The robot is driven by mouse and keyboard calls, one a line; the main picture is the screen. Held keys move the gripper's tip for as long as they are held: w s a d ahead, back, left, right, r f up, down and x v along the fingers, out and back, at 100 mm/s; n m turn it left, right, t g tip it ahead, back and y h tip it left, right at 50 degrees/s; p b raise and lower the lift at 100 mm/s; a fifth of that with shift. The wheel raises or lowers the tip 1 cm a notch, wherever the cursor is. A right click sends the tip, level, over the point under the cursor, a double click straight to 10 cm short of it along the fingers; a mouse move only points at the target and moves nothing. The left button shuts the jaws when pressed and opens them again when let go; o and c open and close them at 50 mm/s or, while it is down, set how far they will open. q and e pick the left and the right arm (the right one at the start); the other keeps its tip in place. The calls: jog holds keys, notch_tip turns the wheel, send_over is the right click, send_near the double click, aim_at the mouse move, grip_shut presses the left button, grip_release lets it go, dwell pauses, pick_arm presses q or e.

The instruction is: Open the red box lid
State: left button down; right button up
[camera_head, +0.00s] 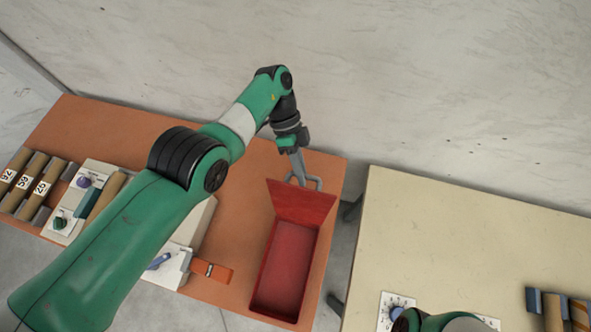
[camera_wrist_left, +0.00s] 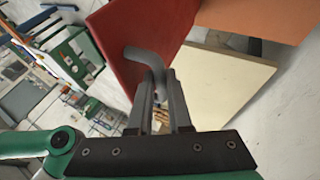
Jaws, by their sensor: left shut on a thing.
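The red box (camera_head: 286,268) sits on the orange table with its inside open to view; it looks empty. Its red lid (camera_head: 301,203) stands raised at the far end of the box. A grey bent handle (camera_head: 316,182) is on the lid. My left gripper (camera_head: 301,181) is at the lid's top edge, shut on the handle. In the left wrist view, the two fingers (camera_wrist_left: 162,98) close on the grey handle (camera_wrist_left: 146,58), with the red lid (camera_wrist_left: 125,35) behind it. My right gripper is not in view.
The orange table (camera_head: 237,252) holds a white device with an orange lever (camera_head: 212,271) left of the box. Numbered rolls (camera_head: 30,180) lie at the far left. A cream table (camera_head: 450,235) stands to the right across a gap. A pale wall is behind.

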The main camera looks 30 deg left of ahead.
pick_arm(q)
jog(key=shift+r, duration=0.1)
jog(key=c, duration=0.8)
grip_release()
jog(key=shift+c, duration=0.2)
